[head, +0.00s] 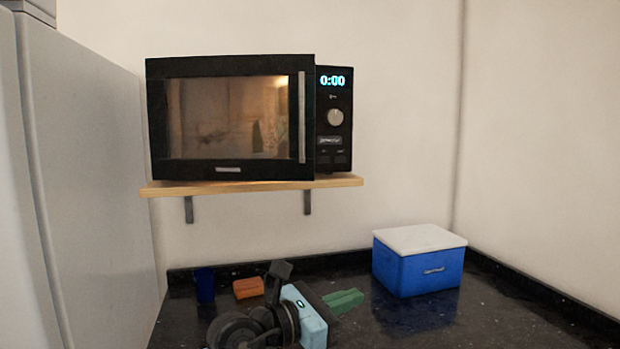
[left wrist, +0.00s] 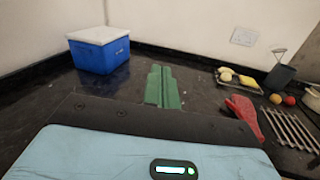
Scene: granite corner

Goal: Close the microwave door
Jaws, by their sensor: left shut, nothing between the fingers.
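The black microwave (head: 334,150) stands on a wooden wall shelf, with a lit interior and a clock reading 0:00. Its door (head: 230,173) has a vertical silver handle (head: 301,118) on the right side. The door's right edge stands a little proud of the control panel, so it looks slightly ajar; the hinge gap is not visible. My left gripper (head: 345,301) is low over the dark counter, below and apart from the microwave. Its green fingers are together and empty, and they also show in the left wrist view (left wrist: 162,88). My right gripper is not in view.
A blue cooler with a white lid (head: 418,262) stands right of my gripper. A blue cup (head: 205,285) and orange block (head: 248,288) are at left. The wooden shelf (head: 250,186) juts out above. The left wrist view shows a red mitt (left wrist: 245,114) and metal rack (left wrist: 290,130).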

